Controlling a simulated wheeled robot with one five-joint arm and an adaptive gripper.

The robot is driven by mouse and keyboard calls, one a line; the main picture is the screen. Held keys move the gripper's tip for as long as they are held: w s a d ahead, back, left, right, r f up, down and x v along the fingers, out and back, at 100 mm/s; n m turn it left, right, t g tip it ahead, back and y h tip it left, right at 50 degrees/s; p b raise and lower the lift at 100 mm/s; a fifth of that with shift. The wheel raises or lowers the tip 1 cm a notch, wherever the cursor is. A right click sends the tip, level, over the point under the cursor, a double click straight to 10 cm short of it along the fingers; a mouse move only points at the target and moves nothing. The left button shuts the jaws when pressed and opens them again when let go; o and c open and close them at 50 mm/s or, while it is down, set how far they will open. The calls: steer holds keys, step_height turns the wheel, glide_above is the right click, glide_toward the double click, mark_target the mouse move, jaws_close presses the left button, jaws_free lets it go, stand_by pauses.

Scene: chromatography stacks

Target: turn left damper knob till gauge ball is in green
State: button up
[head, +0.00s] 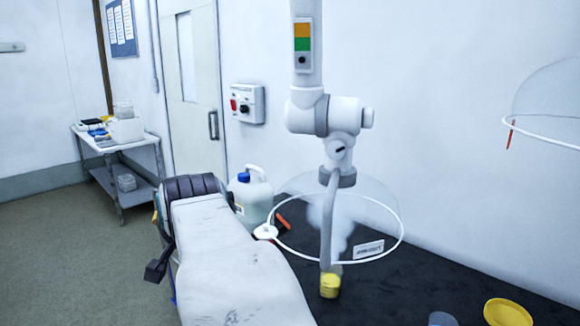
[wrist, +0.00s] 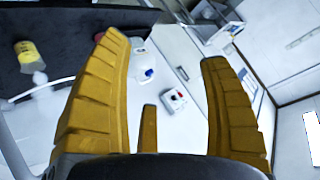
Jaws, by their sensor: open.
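The left extraction arm (head: 321,110) hangs before the wall with a clear hood (head: 366,198) below. Its gauge (head: 303,38) has an orange band above a green one; a small dark ball appears to sit in the grey part under the green. A short round stub (head: 368,116) sticks out right of its joint, and a small dark lever (head: 340,149) is lower down. I cannot tell which is the damper knob. My gripper (wrist: 165,50) is open and empty in the wrist view, with yellow fingers apart.
A white jug with a blue cap (head: 251,196) and a yellow-filled beaker (head: 330,284) stand on the dark bench (head: 400,290). A yellow dish (head: 506,312) is at front right. A second hood (head: 550,100) hangs at right. A switch box (head: 248,103) is on the wall.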

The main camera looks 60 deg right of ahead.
steer(key=s+d+r+m+h+b, duration=0.1)
steer(key=s+d+m+h+b, duration=0.2)
steer(key=d, duration=0.4)
steer(key=s+d+r+m+h+b, duration=0.2)
steer(key=d+m+b, duration=0.15)
steer(key=d, duration=0.35)
steer(key=m+g+h+b, duration=0.4)
steer(key=m+h+b, duration=0.2)
steer(key=m, duration=0.1)
glide_toward(337, 151)
steer(key=x, duration=0.4)
steer(key=shift+w+a+f, duration=0.15)
steer(key=shift+w+f, duration=0.05)
steer(key=shift+w, duration=0.1)
steer(key=shift+s+d+r, duration=0.15)
steer(key=shift+s+d, duration=0.05)
steer(key=shift+d, duration=0.1)
steer(key=shift+d+m+g, duration=0.25)
steer(key=shift+d+g, duration=0.05)
steer(key=shift+d, duration=0.05)
steer(key=shift+p+x, duration=0.6)
steer(key=shift+x, duration=2.5)
steer(key=shift+w+r, duration=0.1)
steer(key=shift+w, duration=0.05)
steer(key=shift+c, duration=0.4)
